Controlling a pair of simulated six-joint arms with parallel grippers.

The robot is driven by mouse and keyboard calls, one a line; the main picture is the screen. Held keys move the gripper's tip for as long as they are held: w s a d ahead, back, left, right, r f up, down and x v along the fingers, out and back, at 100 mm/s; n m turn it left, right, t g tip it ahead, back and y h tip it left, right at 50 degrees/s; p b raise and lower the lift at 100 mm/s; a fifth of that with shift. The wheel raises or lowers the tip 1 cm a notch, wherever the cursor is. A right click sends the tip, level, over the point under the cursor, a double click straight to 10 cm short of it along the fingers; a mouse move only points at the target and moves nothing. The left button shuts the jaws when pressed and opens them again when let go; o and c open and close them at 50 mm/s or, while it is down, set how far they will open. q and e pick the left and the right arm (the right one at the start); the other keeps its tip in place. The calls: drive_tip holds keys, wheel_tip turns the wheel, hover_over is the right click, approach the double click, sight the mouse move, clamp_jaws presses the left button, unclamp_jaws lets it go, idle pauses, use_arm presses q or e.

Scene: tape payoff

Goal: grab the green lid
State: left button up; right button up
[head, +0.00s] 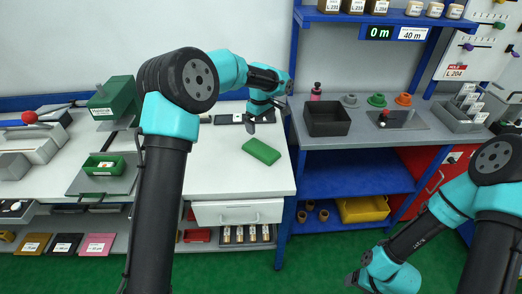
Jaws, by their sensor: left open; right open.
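A flat green rectangular lid (261,151) lies on the white worktop, near its right end. My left gripper (267,118) is open and empty above the worktop, just behind the lid in the picture and apart from it. A small open green box (103,166) sits on a grey plate further left. A small round green piece (377,100), perhaps also a lid, stands on the grey bench between a grey and an orange one. My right gripper (357,281) is low at the bottom, in front of the bench and away from the lid; its fingers are hard to make out.
The white worktop (222,177) is clear around the lid. A dark square bin (327,118) and a pink bottle (316,91) stand on the grey bench. A blue rack post (291,150) rises right of the worktop. A green press-like device (113,98) stands left.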

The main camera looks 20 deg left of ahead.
use_arm(q)
hover_over(261, 148)
drive_tip(key=f, duration=0.7)
drive_tip(key=shift+s, duration=0.25)
drive_tip(key=shift+f, duration=0.3)
drive_tip(key=shift+w+f, duration=0.2)
drive_tip(key=shift+f, duration=2.4)
drive_tip(key=c, duration=0.9)
drive_tip(key=shift+o, duration=0.2)
drive_tip(key=shift+r, duration=0.1)
